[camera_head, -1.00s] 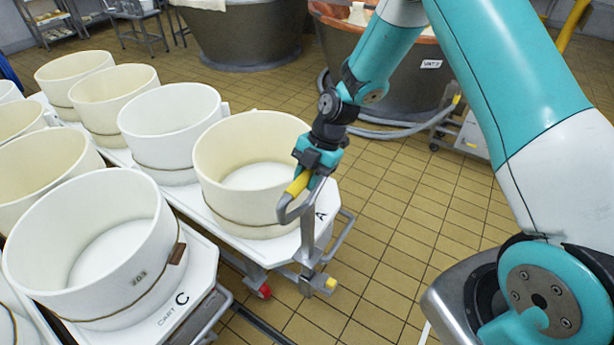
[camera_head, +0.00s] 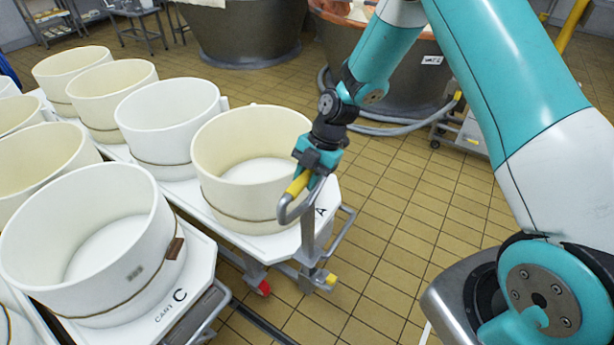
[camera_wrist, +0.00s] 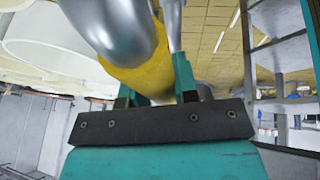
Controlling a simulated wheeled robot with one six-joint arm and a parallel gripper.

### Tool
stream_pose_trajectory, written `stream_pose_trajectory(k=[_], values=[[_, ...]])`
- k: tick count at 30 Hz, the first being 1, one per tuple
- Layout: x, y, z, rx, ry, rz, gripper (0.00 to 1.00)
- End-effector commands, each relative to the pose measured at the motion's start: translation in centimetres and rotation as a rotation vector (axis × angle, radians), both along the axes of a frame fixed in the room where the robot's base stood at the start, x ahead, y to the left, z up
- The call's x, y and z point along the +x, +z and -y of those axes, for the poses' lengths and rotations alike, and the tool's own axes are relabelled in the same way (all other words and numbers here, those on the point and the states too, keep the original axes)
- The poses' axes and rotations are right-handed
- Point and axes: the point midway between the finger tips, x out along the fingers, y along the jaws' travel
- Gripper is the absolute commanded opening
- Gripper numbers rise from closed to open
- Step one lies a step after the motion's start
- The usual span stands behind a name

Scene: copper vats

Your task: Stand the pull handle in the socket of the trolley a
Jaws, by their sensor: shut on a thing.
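My gripper (camera_head: 307,178) is shut on the yellow grip of the pull handle (camera_head: 299,184), a grey metal bar with a hooked end (camera_head: 284,212) and a shaft hanging down. The wrist view also shows the yellow grip (camera_wrist: 140,75) between the jaws. Trolley A (camera_head: 262,244) is the white cart marked "A" under the right-hand tub. The handle's shaft (camera_head: 307,240) hangs upright at the trolley's front right end, close to the grey bracket with a yellow block (camera_head: 331,279). I cannot tell whether its lower end is in the socket or just in front of it.
A cream tub (camera_head: 250,165) stands on trolley A, close to my gripper. Cart C (camera_head: 196,272) with another tub (camera_head: 92,245) stands to the left. Several more tubs stand behind. Copper vats (camera_head: 395,70) stand at the back. Tiled floor (camera_head: 400,225) is clear on the right.

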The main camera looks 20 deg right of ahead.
Motion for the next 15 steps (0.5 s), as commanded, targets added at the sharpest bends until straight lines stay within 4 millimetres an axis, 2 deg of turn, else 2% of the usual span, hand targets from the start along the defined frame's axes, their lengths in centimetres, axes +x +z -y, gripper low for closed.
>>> stream_pose_trajectory(k=[15], values=[[0.1,-1.3,0.0,0.002,0.001,0.003,0.00]])
